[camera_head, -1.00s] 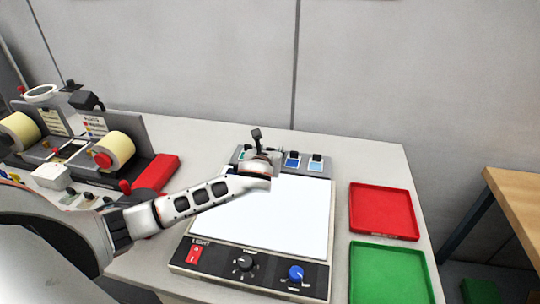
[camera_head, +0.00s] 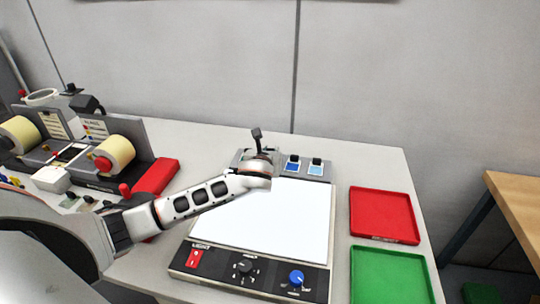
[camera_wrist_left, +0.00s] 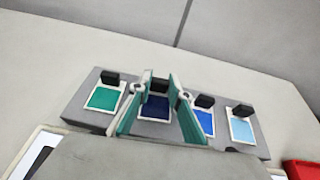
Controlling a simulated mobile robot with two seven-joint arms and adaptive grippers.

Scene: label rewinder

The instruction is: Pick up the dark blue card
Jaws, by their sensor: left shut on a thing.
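The dark blue card (camera_wrist_left: 155,107) sits in its white-framed place on the grey card rack (camera_wrist_left: 84,112), with a black tab at its back. My left gripper (camera_wrist_left: 160,82) has its two teal fingers on either side of this card and is shut on it; the card still appears to be at the rack. In the head view my left wrist (camera_head: 257,168) covers the left part of the rack and hides the dark blue card. A green card (camera_wrist_left: 102,97) is to its left. A mid-blue card (camera_head: 292,167) and a light blue card (camera_head: 315,168) are to its right. My right gripper is not in view.
A lit white panel (camera_head: 290,220) with knobs and a red switch lies in front of the rack. A red tray (camera_head: 382,213) and a green tray (camera_head: 390,278) stand at right. The label rewinder (camera_head: 85,150) stands at left. The wall is behind.

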